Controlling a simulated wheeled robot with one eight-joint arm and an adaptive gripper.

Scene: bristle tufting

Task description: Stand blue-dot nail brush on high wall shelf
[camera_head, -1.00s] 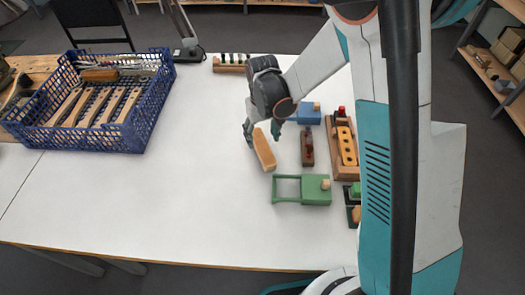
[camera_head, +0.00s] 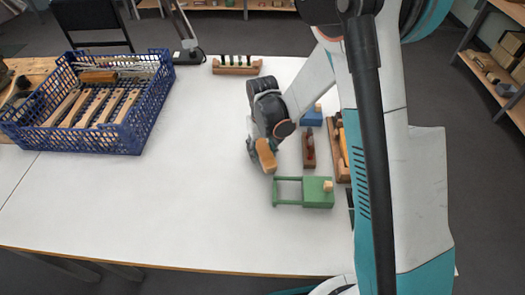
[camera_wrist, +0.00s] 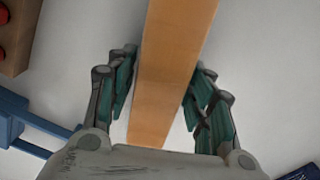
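A wooden brush block (camera_head: 266,157) is held by my gripper (camera_head: 260,145) above the white table, left of the toy pieces. In the wrist view the long tan block (camera_wrist: 172,70) runs between the two fingers of my gripper (camera_wrist: 165,92), which press on it from both sides. No blue dot shows on the faces in view, and the bristle side is hidden. No high wall shelf can be made out in these views.
A blue crate (camera_head: 140,137) with several wooden brushes stands at the left. A green wooden piece (camera_head: 317,193), a blue one (camera_head: 312,117) and a brown one (camera_head: 309,148) lie near my arm. A shelf rack (camera_head: 490,83) stands at the far right. The table's (camera_head: 140,215) front left is clear.

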